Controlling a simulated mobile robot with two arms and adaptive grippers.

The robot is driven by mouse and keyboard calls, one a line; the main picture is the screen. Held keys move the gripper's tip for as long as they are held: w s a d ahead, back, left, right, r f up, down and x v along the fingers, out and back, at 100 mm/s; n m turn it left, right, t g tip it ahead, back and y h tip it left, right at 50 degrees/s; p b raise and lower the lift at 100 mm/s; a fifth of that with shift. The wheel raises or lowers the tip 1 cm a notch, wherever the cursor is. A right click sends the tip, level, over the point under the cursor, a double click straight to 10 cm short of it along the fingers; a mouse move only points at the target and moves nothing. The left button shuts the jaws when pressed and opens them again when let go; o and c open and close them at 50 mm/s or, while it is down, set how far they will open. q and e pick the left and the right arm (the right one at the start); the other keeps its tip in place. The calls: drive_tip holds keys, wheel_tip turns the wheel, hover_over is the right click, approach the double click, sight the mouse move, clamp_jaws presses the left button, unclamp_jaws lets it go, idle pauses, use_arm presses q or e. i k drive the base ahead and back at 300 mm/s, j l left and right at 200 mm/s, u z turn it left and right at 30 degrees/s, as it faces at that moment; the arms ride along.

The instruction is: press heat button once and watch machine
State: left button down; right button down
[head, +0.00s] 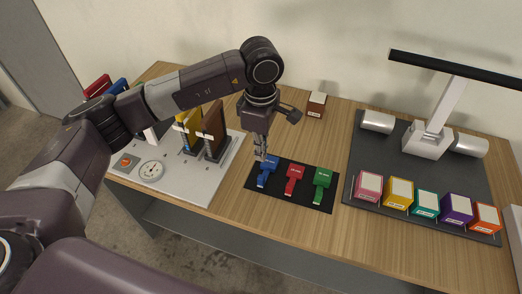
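A pale grey machine plate (190,187) lies at the left of the table. At its front left corner is a small panel with a red-orange button (126,162); any label on it is too small to read. A round white dial (151,171) sits beside it. Upright brown and yellow parts (208,132) stand at the back of the plate, partly behind my arm. My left gripper (262,154) points down to the right of the plate, at the far end of a blue handled piece (267,173). Its finger gap and any contact are unclear. My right gripper is out of view.
A black mat (257,194) holds the blue, a red (293,182) and a green piece (322,183). At right, a dark mat (390,160) holds several coloured boxes and a grey stand (437,115). Bare wood lies between.

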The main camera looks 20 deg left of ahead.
sight(126, 161)
drive_tip(key=j+u, duration=0.3)
drive_tip(key=j, duration=0.35)
drive_tip(key=j+u, duration=0.3)
drive_tip(key=j, duration=0.35)
